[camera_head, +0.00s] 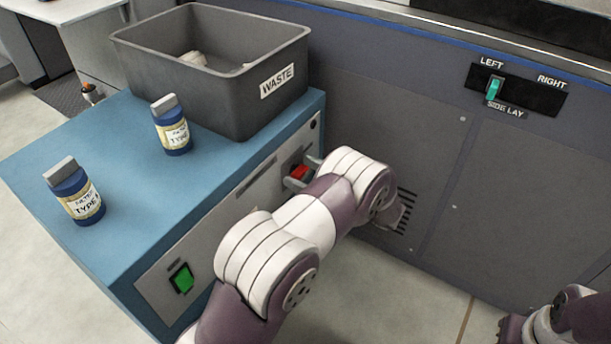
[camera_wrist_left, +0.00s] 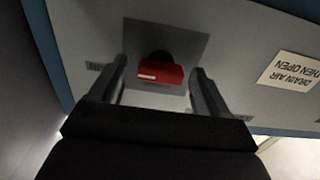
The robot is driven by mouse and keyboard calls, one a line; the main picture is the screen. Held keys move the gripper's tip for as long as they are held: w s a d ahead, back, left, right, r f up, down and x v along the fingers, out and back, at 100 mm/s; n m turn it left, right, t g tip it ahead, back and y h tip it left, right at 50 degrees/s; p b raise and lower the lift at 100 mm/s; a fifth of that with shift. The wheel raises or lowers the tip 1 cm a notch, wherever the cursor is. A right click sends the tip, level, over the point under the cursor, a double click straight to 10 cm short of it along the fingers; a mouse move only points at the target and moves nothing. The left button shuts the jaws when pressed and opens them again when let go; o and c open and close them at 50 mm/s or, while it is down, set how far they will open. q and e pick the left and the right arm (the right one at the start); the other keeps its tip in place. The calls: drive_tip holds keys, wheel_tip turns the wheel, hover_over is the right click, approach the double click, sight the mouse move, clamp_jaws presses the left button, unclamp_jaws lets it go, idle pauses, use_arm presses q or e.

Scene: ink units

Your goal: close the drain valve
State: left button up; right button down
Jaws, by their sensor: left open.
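The drain valve has a red handle (camera_head: 299,172) on the grey front panel of the blue cabinet, below the waste bin. In the left wrist view the red handle (camera_wrist_left: 160,74) lies across a dark round hub on a grey square plate. My left gripper (camera_wrist_left: 160,68) is open, with one finger on each side of the handle and a visible gap to both. In the head view my left arm hides part of the panel around the valve. My right arm shows only as a link at the lower right; its gripper is out of view.
A grey waste bin (camera_head: 215,75) and two blue bottles (camera_head: 172,128) (camera_head: 75,195) stand on the blue cabinet top (camera_head: 120,150). A green switch (camera_head: 182,278) sits low on the panel. A teal side-lay lever (camera_head: 494,88) is on the machine wall. A drain-air label (camera_wrist_left: 288,72) is beside the valve.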

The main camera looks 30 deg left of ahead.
use_arm(q)
drive_tip(key=c, duration=1.1)
drive_tip(key=shift+o, duration=0.3)
